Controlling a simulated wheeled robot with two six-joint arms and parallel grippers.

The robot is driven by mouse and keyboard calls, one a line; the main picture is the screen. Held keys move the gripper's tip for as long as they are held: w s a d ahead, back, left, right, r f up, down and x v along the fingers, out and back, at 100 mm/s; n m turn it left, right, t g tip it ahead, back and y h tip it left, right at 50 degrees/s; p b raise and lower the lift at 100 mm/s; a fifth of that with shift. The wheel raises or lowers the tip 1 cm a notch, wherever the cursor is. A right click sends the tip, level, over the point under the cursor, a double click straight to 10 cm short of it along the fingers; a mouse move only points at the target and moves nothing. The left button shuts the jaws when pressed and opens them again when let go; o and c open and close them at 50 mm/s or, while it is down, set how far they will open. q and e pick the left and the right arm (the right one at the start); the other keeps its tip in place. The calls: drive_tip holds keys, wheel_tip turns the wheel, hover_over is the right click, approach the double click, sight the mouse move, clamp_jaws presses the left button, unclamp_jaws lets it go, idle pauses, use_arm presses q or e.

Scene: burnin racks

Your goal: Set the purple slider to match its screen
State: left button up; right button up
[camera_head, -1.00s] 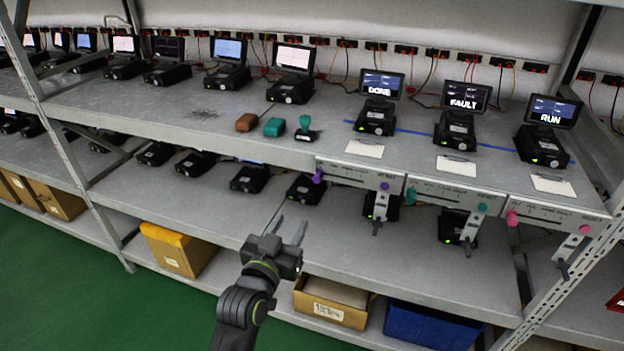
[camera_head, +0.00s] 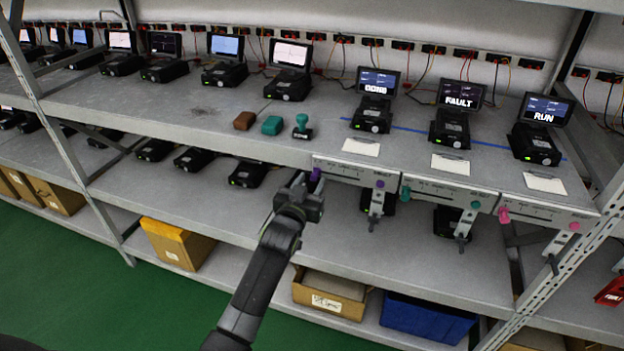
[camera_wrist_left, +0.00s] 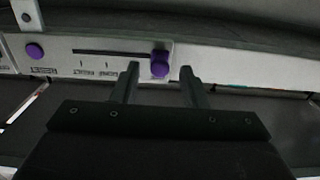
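The purple slider knob (camera_head: 315,174) sits at the left end of its slot on the leftmost front panel (camera_head: 345,172). In the left wrist view the knob (camera_wrist_left: 160,66) is at the right end of the dark slot (camera_wrist_left: 110,52), past the small, blurred labels. My left gripper (camera_head: 308,181) is at the panel; in the wrist view its open fingers (camera_wrist_left: 158,75) stand either side of the knob, with gaps visible. The screen (camera_head: 377,84) above this panel appears to read DONE. A purple button (camera_head: 380,184) is at the panel's other end. My right gripper is not in view.
A teal-knobbed panel (camera_head: 445,191) under a FAULT screen (camera_head: 461,95) and a pink-knobbed panel (camera_head: 535,212) under a RUN screen (camera_head: 547,110) follow to the right. A lever (camera_head: 375,208) hangs below the purple button. Stamps and blocks (camera_head: 271,125) lie on the shelf at left.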

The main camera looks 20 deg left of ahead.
use_arm(q)
drive_tip(key=shift+w, duration=0.7)
clamp_jaws()
